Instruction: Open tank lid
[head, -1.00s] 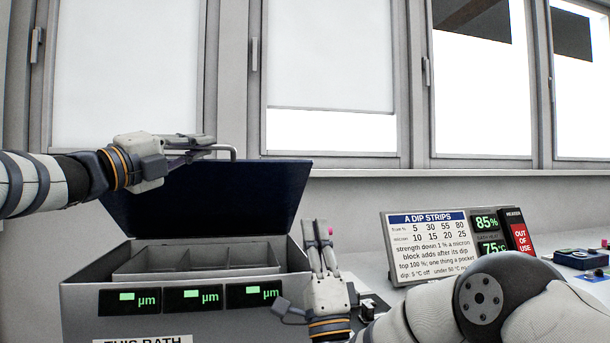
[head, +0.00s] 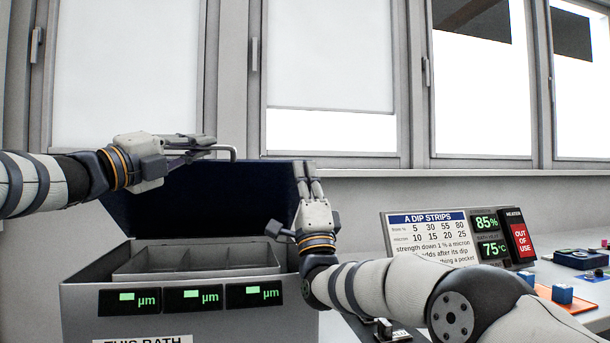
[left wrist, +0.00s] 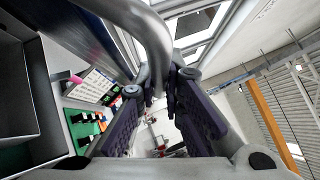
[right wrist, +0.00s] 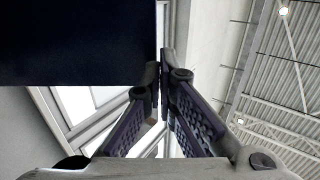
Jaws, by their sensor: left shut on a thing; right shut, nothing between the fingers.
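The dark blue tank lid (head: 215,195) stands raised, tilted up at the back of the grey tank (head: 250,318), so the tank's inside shows. A bent metal handle (head: 233,153) is at the lid's top edge; it also crosses the left wrist view (left wrist: 148,35). My left gripper (head: 207,145) is shut on the handle. My right gripper (head: 308,166) is shut and empty at the lid's right edge. In the right wrist view, its fingertips (right wrist: 160,80) are close beside the dark lid (right wrist: 80,40); I cannot tell whether they touch.
Three green-lit "µm" displays (head: 191,298) line the tank's front. A dip-strip sign (head: 428,225) and a percent and temperature panel (head: 490,235) stand to the right on the bench. Small blue items (head: 580,258) lie further right. Windows (head: 330,70) are behind.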

